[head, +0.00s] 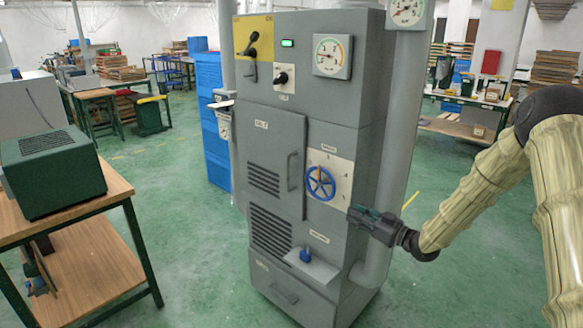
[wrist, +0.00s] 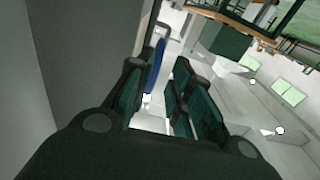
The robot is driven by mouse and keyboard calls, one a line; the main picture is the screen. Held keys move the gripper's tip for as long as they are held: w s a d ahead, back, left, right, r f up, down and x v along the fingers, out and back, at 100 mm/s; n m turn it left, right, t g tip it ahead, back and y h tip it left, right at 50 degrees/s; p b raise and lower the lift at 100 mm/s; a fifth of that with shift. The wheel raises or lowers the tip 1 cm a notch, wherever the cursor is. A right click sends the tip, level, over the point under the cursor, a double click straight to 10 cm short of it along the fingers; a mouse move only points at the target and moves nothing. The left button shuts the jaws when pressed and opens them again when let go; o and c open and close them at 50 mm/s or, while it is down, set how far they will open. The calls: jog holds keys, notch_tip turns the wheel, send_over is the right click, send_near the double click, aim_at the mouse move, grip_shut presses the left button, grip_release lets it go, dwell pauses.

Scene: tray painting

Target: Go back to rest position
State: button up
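My gripper (head: 356,213) is at the front of the grey cabinet (head: 285,100), just right of and below the blue handwheel (head: 320,183). In the head view it looks apart from the wheel. In the wrist view the two dark green fingers of my gripper (wrist: 157,70) stand apart with a gap between them, and nothing looks clamped there. A blue strip (wrist: 156,65), probably the wheel's edge, shows beyond the gap. My arm comes in from the right with its cream sleeve, bent at the elbow.
A vertical grey pipe (head: 400,110) runs along the cabinet's right side, close to my forearm. A small blue knob (head: 305,255) sits low on the cabinet. A wooden bench (head: 115,190) with a green box (head: 50,175) stands left. Green floor (head: 460,285) is free below my arm.

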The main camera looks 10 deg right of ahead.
jog(key=s+a+f+m+g+h+p, duration=0.1)
jog(key=s+a+f+m+g+h, duration=0.3)
jog(key=s+f, duration=0.7)
jog(key=s+a+f+m+g+h, duration=0.1)
jog(key=s+a+f+m+h, duration=0.15)
jog(key=s+a+f, duration=0.9)
jog(key=s+d+f+g+h, duration=0.1)
jog(key=s+f+g, duration=0.2)
jog(key=s, duration=0.7)
jog(key=s+d+f+m+g+h, duration=0.1)
jog(key=s+f+g+h, duration=0.1)
jog(key=s, duration=0.9)
jog(key=s+d+f+m+g+h, duration=0.1)
jog(key=s+f+g, duration=0.3)
jog(key=s, duration=0.6)
notch_tip(320, 180, down, 2)
jog(key=shift+s+d+f+h+p, duration=0.15)
jog(key=shift+s+h+p, duration=0.2)
jog(key=shift+h, duration=0.3)
